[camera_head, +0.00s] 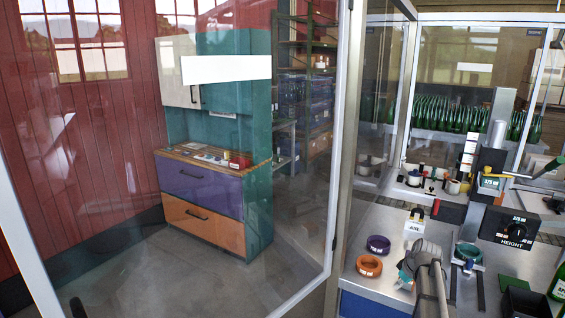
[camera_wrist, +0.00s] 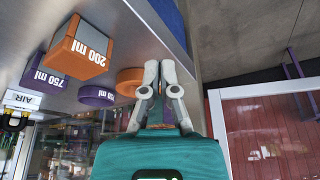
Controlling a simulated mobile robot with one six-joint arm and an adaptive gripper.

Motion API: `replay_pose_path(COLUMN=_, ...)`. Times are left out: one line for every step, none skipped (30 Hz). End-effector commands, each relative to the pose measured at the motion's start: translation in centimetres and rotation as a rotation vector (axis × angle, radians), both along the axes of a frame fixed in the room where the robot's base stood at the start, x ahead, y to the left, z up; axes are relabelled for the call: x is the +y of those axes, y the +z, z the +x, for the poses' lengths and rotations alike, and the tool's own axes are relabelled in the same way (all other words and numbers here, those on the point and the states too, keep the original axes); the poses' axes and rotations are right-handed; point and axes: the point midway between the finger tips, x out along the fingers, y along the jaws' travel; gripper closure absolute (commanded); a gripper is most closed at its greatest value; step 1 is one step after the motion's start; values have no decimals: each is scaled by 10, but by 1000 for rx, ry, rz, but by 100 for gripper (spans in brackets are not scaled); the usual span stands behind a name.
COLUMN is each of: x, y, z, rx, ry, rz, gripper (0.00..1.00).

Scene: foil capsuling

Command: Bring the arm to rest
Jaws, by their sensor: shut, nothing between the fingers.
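My gripper (camera_wrist: 160,66) shows in the wrist view with its two grey fingers together and nothing between them. Its teal body fills the bottom of that view. In the head view my arm and gripper are low at the right, above the front of the metal workbench (camera_head: 385,220). An orange ring (camera_head: 369,266) and a purple ring (camera_head: 378,244) lie on the bench to the left of my gripper. The wrist view is upside down and shows the fingers near the bench edge, beside the orange ring (camera_wrist: 130,80).
An orange 200 ml box (camera_wrist: 78,50) and a purple 750 ml box (camera_wrist: 44,78) show in the wrist view. A black HEIGHT box (camera_head: 511,228) stands right of my arm. A glass panel (camera_head: 200,240) with a metal frame stands left of the bench. Green bottles (camera_head: 455,115) stand behind.

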Motion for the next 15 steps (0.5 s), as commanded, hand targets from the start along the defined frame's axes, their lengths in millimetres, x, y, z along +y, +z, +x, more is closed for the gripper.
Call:
replay_pose_path(x=25, y=-1, z=-16, rx=28, ry=-20, rz=6, gripper=100)
replay_pose_path(x=35, y=-2, z=-22, rx=44, ry=-38, rz=8, gripper=100)
replay_pose_path(x=50, y=-3, z=-30, rx=66, ry=-61, rz=10, gripper=100)
replay_pose_path(x=60, y=-4, z=-37, rx=84, ry=-79, rz=11, gripper=100)
replay_pose_path(x=71, y=-5, z=-43, rx=100, ry=-96, rz=11, gripper=100)
replay_pose_path(x=84, y=-5, z=-53, rx=121, ry=-120, rz=11, gripper=100)
replay_pose_path(x=94, y=-6, z=-60, rx=137, ry=-138, rz=10, gripper=100)
replay_pose_path(x=103, y=-6, z=-67, rx=152, ry=-158, rz=10, gripper=100)
replay_pose_path(x=115, y=-7, z=-77, rx=170, ry=-182, rz=6, gripper=100)
replay_pose_path(x=124, y=-8, z=-84, rx=186, ry=-202, rz=3, gripper=100)
replay_pose_path(x=133, y=-8, z=-92, rx=200, ry=-220, rz=1, gripper=100)
replay_pose_path(x=144, y=-9, z=-102, rx=218, ry=-248, rz=-4, gripper=100)
replay_pose_path(x=152, y=-9, z=-110, rx=231, ry=-267, rz=-9, gripper=100)
replay_pose_path(x=159, y=-10, z=-118, rx=244, ry=-287, rz=-13, gripper=100)
replay_pose_path(x=169, y=-10, z=-129, rx=259, ry=-315, rz=-21, gripper=100)
